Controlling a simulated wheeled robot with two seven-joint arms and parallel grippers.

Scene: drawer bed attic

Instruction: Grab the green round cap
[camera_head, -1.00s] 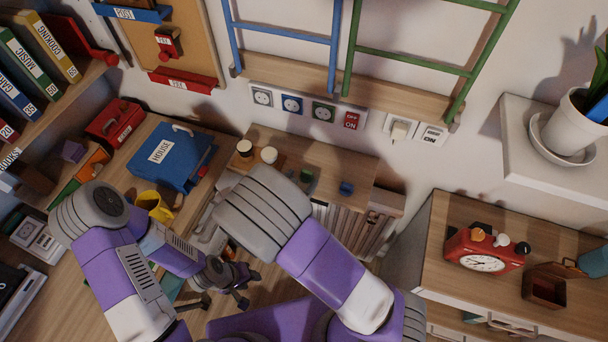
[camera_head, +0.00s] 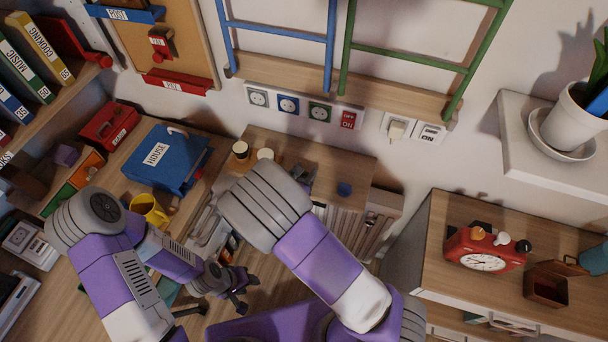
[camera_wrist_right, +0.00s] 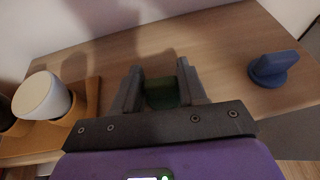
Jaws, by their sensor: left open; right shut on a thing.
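The green round cap (camera_wrist_right: 162,93) sits between the two fingers of my right gripper (camera_wrist_right: 162,86) in the right wrist view, low over the wooden top. The fingers are shut on its sides. It looks dark in shade, and I cannot tell whether it touches the wood. In the head view my right arm hides most of this gripper and the cap. My left gripper (camera_head: 239,289) is open and empty over the desk at the lower left, well away from the cap.
A blue cap (camera_wrist_right: 272,68) stands right of my right gripper; it also shows in the head view (camera_head: 344,190). A white round cap (camera_wrist_right: 42,96) sits in an orange-brown holder at the left.

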